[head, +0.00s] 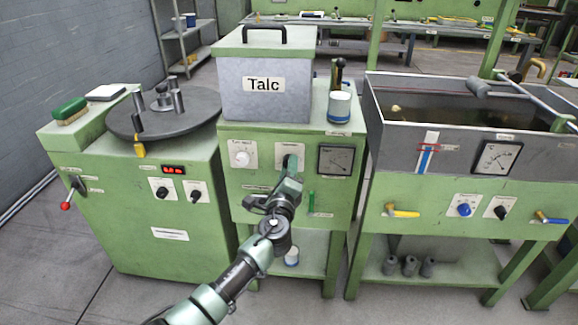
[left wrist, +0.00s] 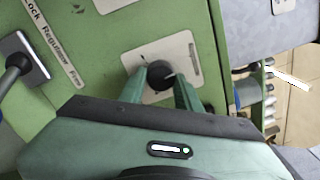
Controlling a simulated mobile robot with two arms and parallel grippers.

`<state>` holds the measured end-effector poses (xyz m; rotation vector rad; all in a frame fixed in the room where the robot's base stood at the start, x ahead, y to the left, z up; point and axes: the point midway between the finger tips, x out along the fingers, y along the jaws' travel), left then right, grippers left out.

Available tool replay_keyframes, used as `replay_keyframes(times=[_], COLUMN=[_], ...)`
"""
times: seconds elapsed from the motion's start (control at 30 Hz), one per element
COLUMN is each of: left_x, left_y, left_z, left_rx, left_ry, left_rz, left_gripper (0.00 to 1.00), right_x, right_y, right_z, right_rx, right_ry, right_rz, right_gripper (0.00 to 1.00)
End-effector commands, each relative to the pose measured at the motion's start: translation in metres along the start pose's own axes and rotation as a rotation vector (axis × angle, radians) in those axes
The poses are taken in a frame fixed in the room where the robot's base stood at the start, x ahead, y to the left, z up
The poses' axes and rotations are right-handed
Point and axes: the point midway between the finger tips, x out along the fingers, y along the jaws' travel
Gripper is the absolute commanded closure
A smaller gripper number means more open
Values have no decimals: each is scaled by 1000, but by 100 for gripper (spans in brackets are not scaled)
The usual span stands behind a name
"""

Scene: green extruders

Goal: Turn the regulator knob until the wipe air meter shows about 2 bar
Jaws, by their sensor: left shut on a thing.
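The dark round regulator knob (left wrist: 158,72) sits on a white plate (left wrist: 167,58) on the green cabinet front. My left gripper (head: 291,167) reaches the middle plate of the cabinet under the Talc box and mostly hides the knob in the head view. In the left wrist view its two green fingers (left wrist: 160,80) are shut on the knob, one on each side. A square meter with a dark face (head: 335,160) is just right of the gripper, its needle too small to read. I cannot read its label. My right gripper is not in view.
A lever by a "Lock Regulator Free" label (left wrist: 55,45) is left of the knob in the wrist view. A white dial (head: 240,154) is left of the gripper. The Talc box (head: 265,85) stands above. Another gauge (head: 497,158) is on the tank at right.

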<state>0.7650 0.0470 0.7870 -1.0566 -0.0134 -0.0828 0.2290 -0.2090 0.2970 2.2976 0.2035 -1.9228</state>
Motion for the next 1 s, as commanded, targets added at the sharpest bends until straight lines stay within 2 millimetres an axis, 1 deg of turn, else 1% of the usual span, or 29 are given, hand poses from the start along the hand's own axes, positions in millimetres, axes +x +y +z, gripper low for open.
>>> replay_keyframes(times=[0.27, 0.7, 0.73, 0.8, 1.0], left_x=[-1, -1, -1, -1, 0], left_y=[2, 2, 2, 2, 1], left_z=[-1, -1, -1, -1, -1], left_rx=[69, 76, 76, 76, 75], left_ry=[6, 7, 7, 7, 5], left_rz=[3, 3, 3, 2, 1], left_gripper=[100, 100, 61, 45, 45], right_x=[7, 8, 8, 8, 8], right_y=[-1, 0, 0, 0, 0], right_z=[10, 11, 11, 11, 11], right_rx=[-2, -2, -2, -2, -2], right_ry=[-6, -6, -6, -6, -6], right_rz=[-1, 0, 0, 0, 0], right_gripper=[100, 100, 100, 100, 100])
